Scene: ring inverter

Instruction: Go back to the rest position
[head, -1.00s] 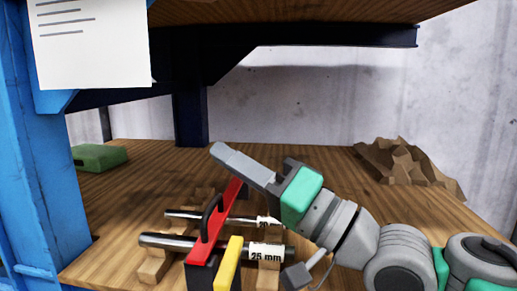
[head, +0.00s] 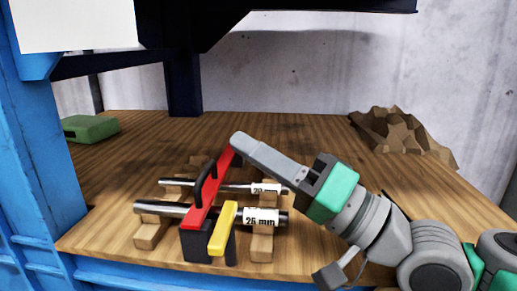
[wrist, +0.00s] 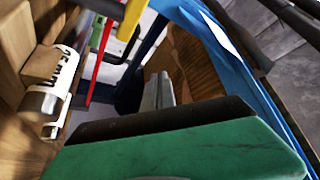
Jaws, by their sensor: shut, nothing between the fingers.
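My gripper (head: 240,142) is shut and empty, with its grey fingers together and pointing up and left. In the head view it is above the wooden shelf, its tip near the upper end of the red tool (head: 207,197); I cannot tell whether they touch. In the wrist view the closed fingers (wrist: 158,92) show in the middle, with the red tool (wrist: 97,62) to their left. The red tool has a black handle and a yellow part (head: 223,228), and stands across two steel bars. The front bar (head: 163,208) carries a "25 mm" label (head: 261,217).
The back bar (head: 215,187) also has a label. Both bars rest on wooden blocks (head: 148,235). A green box (head: 91,128) lies at the left, crumpled brown material (head: 403,132) at the right. A blue post (head: 38,150) bounds the left side. The shelf's back middle (head: 290,128) is clear.

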